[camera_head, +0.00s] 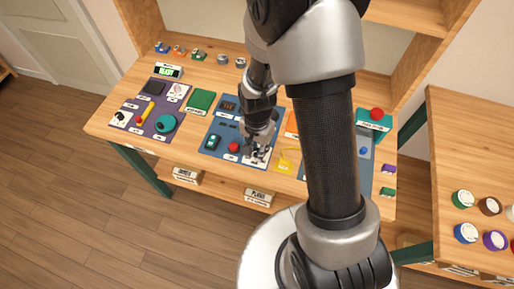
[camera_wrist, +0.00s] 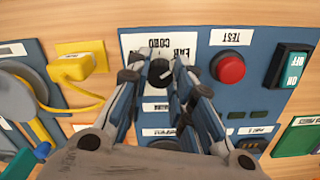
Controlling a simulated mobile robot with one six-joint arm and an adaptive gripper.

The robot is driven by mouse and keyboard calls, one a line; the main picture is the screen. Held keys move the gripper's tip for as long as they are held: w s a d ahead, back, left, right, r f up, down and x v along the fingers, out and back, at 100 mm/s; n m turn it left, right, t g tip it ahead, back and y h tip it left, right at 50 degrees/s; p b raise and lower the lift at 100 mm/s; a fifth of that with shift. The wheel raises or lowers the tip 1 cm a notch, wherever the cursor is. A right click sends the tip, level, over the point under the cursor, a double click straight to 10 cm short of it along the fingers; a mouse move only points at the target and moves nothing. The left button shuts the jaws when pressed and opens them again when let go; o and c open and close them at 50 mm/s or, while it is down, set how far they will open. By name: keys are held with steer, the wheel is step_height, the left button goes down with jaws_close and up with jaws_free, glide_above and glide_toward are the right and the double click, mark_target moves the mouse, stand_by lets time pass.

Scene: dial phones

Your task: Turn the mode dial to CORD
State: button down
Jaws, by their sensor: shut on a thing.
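The mode dial (camera_wrist: 159,72) is a small black knob on a blue panel (camera_wrist: 210,128), under upside-down white labels, one of which seems to read CORD (camera_wrist: 160,43). My gripper (camera_wrist: 160,77) has its two fingers on either side of the knob, shut on it. A small light mark shows on the knob, but I cannot tell clearly where it points. In the head view my gripper (camera_head: 257,148) reaches down to the front of the blue panel (camera_head: 214,143), and the dial is hidden there.
A red TEST button (camera_wrist: 230,68) and a green ON/OFF switch (camera_wrist: 289,66) sit close to the right of the dial in the wrist view. A yellow plug with a cord (camera_wrist: 78,66) lies to the left. The workbench (camera_head: 108,118) holds several other panels.

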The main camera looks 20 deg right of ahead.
steer(key=n, duration=0.5)
steer(key=shift+n+p, duration=0.35)
steer(key=shift+n, duration=0.05)
steer(key=n, duration=0.4)
steer(key=shift+n, duration=0.3)
stand_by(0.3)
steer(key=c, duration=1.4)
jaws_free()
steer(key=shift+o, duration=0.2)
steer(key=shift+r, duration=0.15)
step_height(320, 180, up, 12)
